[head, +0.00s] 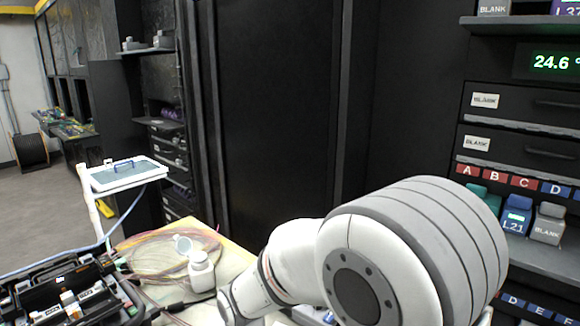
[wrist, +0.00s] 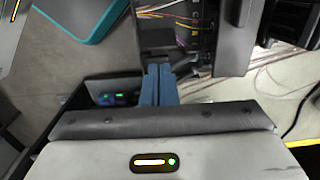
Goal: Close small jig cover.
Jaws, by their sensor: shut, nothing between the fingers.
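In the wrist view my gripper (wrist: 158,70) shows as two blue fingers pressed together, with nothing between them. Their tips are close to the lower edge of a dark splicing device (wrist: 180,42) with coloured fibres across it. I cannot tell whether the tips touch it. A dark grey panel (wrist: 236,40) stands at the device's right side. I cannot tell which part is the small jig cover, or how far it is open. In the head view the black splicing equipment (head: 36,296) sits at the lower left, cut off by the frame. My gripper is outside the head view.
A white bottle (head: 201,273) and loose fibre coils (head: 150,255) lie on the pale table (head: 236,257) beside the equipment. A white stand with a tray (head: 125,174) is behind it. Drawers and a labelled shelf (head: 525,150) stand at the right.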

